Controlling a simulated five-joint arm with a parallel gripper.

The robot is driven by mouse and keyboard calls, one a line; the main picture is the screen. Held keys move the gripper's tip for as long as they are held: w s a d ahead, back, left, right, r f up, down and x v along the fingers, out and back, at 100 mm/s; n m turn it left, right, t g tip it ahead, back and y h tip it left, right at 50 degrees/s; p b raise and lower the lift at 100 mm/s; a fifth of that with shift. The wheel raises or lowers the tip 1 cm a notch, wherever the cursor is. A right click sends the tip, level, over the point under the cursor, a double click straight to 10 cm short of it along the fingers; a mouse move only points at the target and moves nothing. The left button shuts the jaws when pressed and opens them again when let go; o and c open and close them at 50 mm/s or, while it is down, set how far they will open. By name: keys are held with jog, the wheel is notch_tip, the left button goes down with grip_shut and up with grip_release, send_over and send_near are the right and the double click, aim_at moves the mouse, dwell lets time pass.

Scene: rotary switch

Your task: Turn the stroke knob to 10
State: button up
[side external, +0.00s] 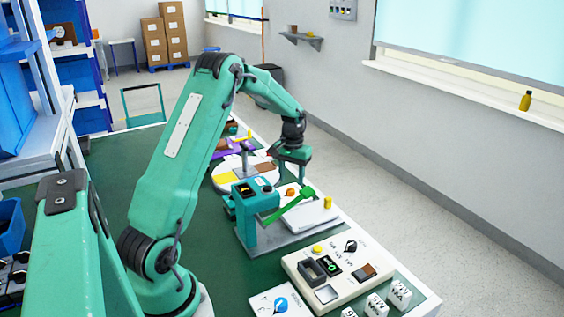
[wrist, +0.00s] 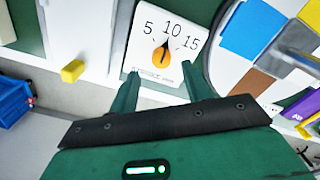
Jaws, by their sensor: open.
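The stroke knob is orange with a black pointer. In the wrist view the knob (wrist: 162,62) sits on a white panel (wrist: 140,55) marked 5, 10 and 15, and its pointer is at or very near the 10. My gripper (wrist: 160,72) is open, its two green fingers at the panel's lower part, one on each side of the knob's lower end. I cannot tell whether they touch it.
A control box (side external: 335,270) with a dial stands nearer the camera.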

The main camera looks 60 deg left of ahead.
aim_at(293, 191)
jog(key=shift+r, duration=1.75)
jog(key=s+d+r+m+t, duration=0.1)
jog(key=s+d+r+m, duration=0.1)
jog(key=s+d+r, duration=0.4)
jog(key=s+d+r+m+t, duration=0.1)
jog(key=d+r+t, duration=0.1)
jog(key=d+r, duration=0.7)
jog(key=s+d+m+t, duration=0.2)
jog(key=s+d+m, duration=0.1)
jog(key=s+d, duration=0.9)
jog(key=s, duration=0.3)
jog(key=shift+m+t, duration=0.3)
jog(key=shift+m, duration=0.1)
